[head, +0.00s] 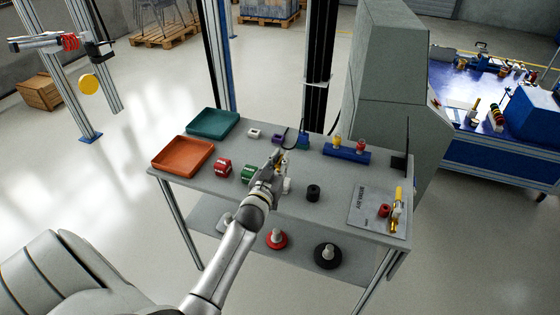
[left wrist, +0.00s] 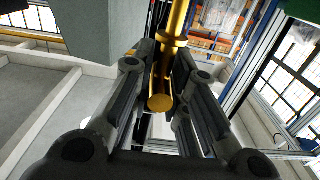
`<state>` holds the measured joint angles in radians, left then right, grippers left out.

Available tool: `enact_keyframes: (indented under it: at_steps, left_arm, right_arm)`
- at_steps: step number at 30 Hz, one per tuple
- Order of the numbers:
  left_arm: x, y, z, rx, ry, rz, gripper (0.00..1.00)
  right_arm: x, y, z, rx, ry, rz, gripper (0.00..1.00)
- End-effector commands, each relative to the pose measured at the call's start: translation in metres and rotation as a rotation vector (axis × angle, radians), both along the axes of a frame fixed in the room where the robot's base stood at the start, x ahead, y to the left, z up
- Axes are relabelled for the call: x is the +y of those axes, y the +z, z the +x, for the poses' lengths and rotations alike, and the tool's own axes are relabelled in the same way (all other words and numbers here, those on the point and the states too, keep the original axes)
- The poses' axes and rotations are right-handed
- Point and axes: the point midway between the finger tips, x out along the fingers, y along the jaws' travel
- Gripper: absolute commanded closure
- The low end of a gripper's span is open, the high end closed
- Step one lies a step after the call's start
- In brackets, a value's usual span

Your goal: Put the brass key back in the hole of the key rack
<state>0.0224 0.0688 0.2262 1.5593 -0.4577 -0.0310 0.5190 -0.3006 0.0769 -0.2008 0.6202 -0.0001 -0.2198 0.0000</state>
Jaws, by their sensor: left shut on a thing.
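My left gripper (head: 274,163) is over the middle of the grey table, shut on the brass key. In the left wrist view the brass key (left wrist: 174,40) is a yellow metal shaft with a collar, and its round end sits between the fingers. In the head view the gripper mostly hides the key. The blue key rack (head: 346,154) stands to the right of the gripper, apart from it. A yellow-topped key (head: 337,140) and a red-topped key (head: 360,145) stand upright in it. Its holes are too small to make out.
Orange (head: 183,157) and teal (head: 213,123) trays lie at the table's left. Red (head: 223,166) and green (head: 248,172) spools and a black cylinder (head: 313,193) stand near the gripper. A grey labelled board (head: 362,205) lies at right. A tall grey cabinet (head: 382,80) stands behind.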

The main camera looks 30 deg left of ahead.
Motion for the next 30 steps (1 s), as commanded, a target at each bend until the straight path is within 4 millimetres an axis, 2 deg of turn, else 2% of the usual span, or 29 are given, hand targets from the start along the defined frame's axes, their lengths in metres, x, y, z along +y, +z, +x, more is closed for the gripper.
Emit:
enact_keyframes:
  at_steps: [11,30]
  left_arm:
    - [0.0,0.0,0.0,-0.001,0.0,0.0,1.0]
    - [0.0,-0.016,0.0,-0.001,0.0,0.0,1.0]
  right_arm:
    - [-0.002,0.0,0.0,0.0,0.001,-0.002,0.43]
    - [-0.004,-0.012,0.001,0.0,0.001,-0.005,0.43]
